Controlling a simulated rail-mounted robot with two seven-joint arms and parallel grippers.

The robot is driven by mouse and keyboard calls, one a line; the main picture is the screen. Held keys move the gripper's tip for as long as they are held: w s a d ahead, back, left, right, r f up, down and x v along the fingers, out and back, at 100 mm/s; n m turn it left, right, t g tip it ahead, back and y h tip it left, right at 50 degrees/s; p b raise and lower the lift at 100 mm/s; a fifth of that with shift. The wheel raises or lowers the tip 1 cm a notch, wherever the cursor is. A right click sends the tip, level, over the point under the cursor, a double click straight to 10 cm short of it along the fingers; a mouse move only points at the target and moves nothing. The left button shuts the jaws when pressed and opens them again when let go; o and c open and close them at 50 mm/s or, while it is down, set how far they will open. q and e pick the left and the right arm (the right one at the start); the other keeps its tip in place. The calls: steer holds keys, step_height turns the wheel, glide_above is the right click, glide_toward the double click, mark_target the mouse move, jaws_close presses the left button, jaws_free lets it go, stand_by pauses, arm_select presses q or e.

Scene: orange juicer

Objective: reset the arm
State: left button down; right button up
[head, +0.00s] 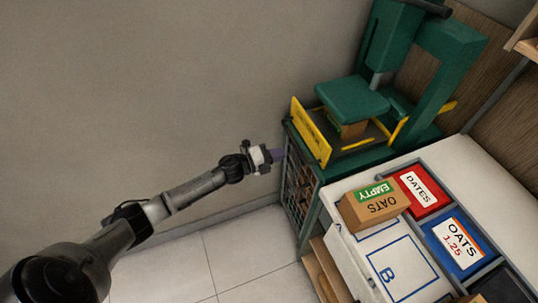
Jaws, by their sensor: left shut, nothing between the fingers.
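My left arm reaches in from the lower left. Its gripper (277,155) is at the left side of a green machine (352,97), close to the machine's dark grille (299,185). The fingers are shut with nothing seen between them; whether they touch the machine I cannot tell. My right gripper is not in this view.
The machine has yellow guards (311,132) and a brown block (352,130) under its green plate. Open floor (235,254) lies below my arm.

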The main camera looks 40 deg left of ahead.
arm_select(q)
steer(key=shift+v, duration=1.7)
